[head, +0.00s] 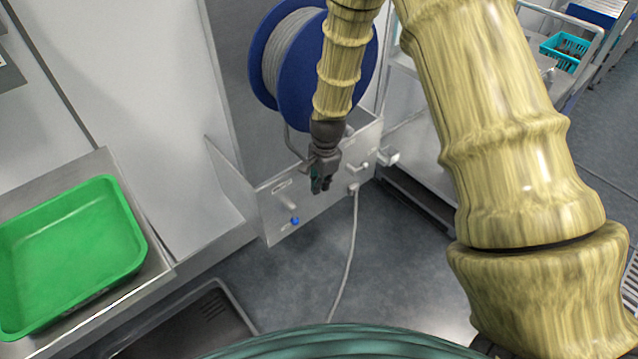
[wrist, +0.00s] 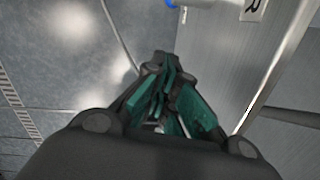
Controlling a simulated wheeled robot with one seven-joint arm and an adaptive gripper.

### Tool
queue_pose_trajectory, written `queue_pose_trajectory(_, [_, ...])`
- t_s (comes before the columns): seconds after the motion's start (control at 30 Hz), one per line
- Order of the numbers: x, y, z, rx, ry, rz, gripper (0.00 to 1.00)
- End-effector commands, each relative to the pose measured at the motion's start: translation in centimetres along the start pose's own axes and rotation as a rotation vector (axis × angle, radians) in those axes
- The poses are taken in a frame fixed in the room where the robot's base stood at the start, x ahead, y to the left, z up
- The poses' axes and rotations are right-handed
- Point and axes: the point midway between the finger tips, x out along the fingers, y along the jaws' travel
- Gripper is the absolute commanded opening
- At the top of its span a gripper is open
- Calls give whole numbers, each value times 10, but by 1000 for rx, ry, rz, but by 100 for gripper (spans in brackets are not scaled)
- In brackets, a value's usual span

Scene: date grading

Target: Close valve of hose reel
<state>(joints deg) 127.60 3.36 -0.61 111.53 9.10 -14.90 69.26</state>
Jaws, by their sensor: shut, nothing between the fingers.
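The hose reel (head: 292,62) has blue flanges and a grey drum and is mounted on the wall panel, partly hidden behind my arm. Below it is a grey metal panel (head: 272,232) with a blue-tipped knob (head: 295,221) low on its left and a white fitting (head: 365,166) on its right. Which of these is the valve I cannot tell. My gripper (head: 320,188) is in front of the panel, between the two, shut and empty, with teal finger pads. In the wrist view, its fingers (wrist: 160,103) are together, and a blue-tipped white part (wrist: 215,3) shows at the top edge, apart from them.
A pale hose (head: 349,250) hangs from the panel to the floor. A green tray (head: 72,240) rests on a steel counter at left. A trolley with a teal basket (head: 565,50) stands at upper right. The grey floor before the panel is mostly clear.

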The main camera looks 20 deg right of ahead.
Motion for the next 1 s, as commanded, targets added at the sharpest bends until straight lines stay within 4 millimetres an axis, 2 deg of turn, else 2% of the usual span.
queue_pose_trajectory(0.5, [74, 1, 0, 0, 0, 2, 0])
queue_pose_trajectory(0.7, [78, 0, 25, -3, 1, 0, 0])
queue_pose_trajectory(1.0, [82, 1, 39, -1, 0, 0, 0])
